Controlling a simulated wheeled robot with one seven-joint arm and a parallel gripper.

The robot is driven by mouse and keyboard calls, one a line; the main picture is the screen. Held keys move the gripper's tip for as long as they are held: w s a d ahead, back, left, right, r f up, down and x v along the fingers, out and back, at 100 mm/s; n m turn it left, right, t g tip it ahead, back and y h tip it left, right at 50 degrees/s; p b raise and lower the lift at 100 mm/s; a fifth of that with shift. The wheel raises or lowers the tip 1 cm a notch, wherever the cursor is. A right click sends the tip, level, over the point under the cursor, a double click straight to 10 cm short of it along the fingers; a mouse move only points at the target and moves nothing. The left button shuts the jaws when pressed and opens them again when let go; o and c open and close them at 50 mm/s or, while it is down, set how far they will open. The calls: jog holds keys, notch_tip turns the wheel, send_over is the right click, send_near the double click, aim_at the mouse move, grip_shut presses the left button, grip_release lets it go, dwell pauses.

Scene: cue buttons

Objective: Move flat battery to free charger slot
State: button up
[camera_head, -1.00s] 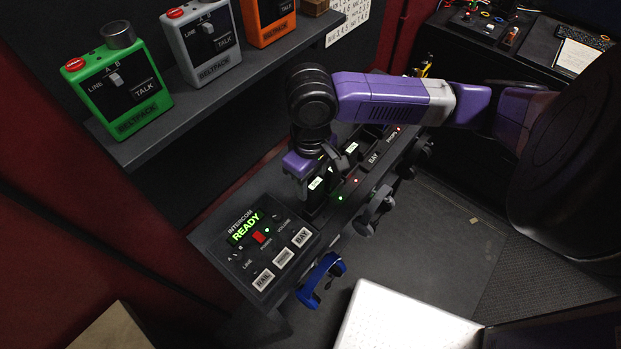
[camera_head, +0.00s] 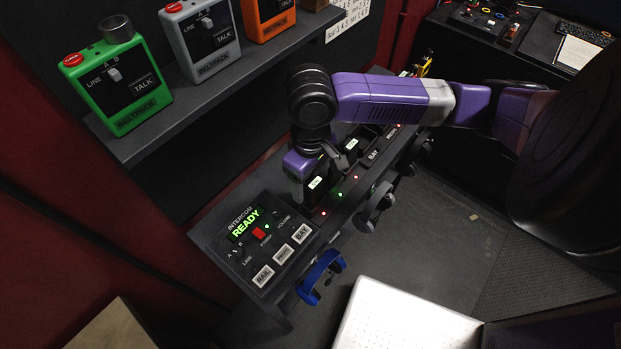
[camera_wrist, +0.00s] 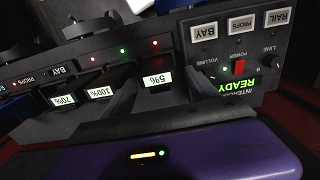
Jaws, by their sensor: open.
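A battery labelled 5% (camera_wrist: 157,79) stands in the charger strip (camera_wrist: 75,75) at the slot beside the intercom panel, with a red light in front of it. It is the near dark block in the head view (camera_head: 316,183). My gripper (camera_wrist: 160,97) is open, one finger on each side of this battery; I cannot tell whether they touch it. In the head view my gripper (camera_head: 313,166) is low over the strip. Batteries labelled 100% (camera_wrist: 99,92), by a green light, and 70% (camera_wrist: 62,99), by a red light, stand farther along. No empty slot is clearly visible.
The intercom panel (camera_head: 262,238) with a READY display adjoins the strip. A shelf (camera_head: 190,110) above holds green (camera_head: 118,85), grey (camera_head: 201,38) and orange (camera_head: 268,18) beltpacks. A blue headset (camera_head: 320,275) hangs at the front edge. Open floor lies to the right.

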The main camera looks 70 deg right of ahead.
notch_tip(320, 180, up, 8)
jog(key=shift+f, duration=0.1)
dwell(0.4)
